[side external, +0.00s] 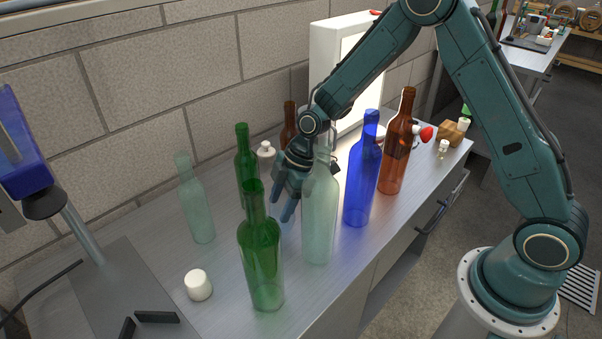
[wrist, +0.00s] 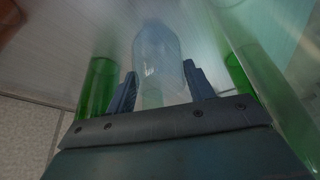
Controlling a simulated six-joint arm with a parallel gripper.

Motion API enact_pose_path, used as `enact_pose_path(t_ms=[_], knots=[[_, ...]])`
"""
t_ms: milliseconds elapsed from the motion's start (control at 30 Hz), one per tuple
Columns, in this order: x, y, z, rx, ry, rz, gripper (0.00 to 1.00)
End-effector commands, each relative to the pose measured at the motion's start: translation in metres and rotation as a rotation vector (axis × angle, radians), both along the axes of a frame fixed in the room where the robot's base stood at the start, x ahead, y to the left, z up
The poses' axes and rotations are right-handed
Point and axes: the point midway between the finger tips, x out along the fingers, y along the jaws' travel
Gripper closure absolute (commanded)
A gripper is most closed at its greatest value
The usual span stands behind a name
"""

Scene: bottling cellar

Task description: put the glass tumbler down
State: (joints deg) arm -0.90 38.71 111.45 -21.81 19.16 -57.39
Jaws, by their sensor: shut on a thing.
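The glass tumbler (wrist: 157,52) is clear and shows in the wrist view between my two blue fingers. My gripper (wrist: 161,80) is shut on it. In the side view my gripper (side external: 286,208) points down over the steel bench, among the bottles. There the tumbler is hard to make out, partly because a pale clear bottle (side external: 319,220) stands in front of it. I cannot tell whether the tumbler's far end touches the bench.
A green bottle (side external: 262,260) stands in front left of my gripper, another green one (side external: 246,160) behind it. Blue (side external: 360,180) and brown (side external: 396,160) bottles stand right. A pale bottle (side external: 197,207) and white cylinder (side external: 198,285) are left. A lit panel (side external: 355,60) stands behind.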

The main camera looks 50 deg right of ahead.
Motion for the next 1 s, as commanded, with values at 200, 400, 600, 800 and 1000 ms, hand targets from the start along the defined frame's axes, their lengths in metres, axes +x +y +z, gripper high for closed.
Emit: enact_pose_path(t_ms=[200,400,600,800,1000], knots=[[0.000,0.000,0.000,0.000,0.000,0.000,0.25],[0.000,0.000,0.000,0.000,0.000,0.000,0.25],[0.000,-0.001,0.006,0.000,-0.001,0.000,0.25],[-0.002,-0.008,0.024,-0.001,-0.002,-0.002,0.25],[-0.006,-0.017,0.047,0.001,-0.003,-0.001,0.25]])
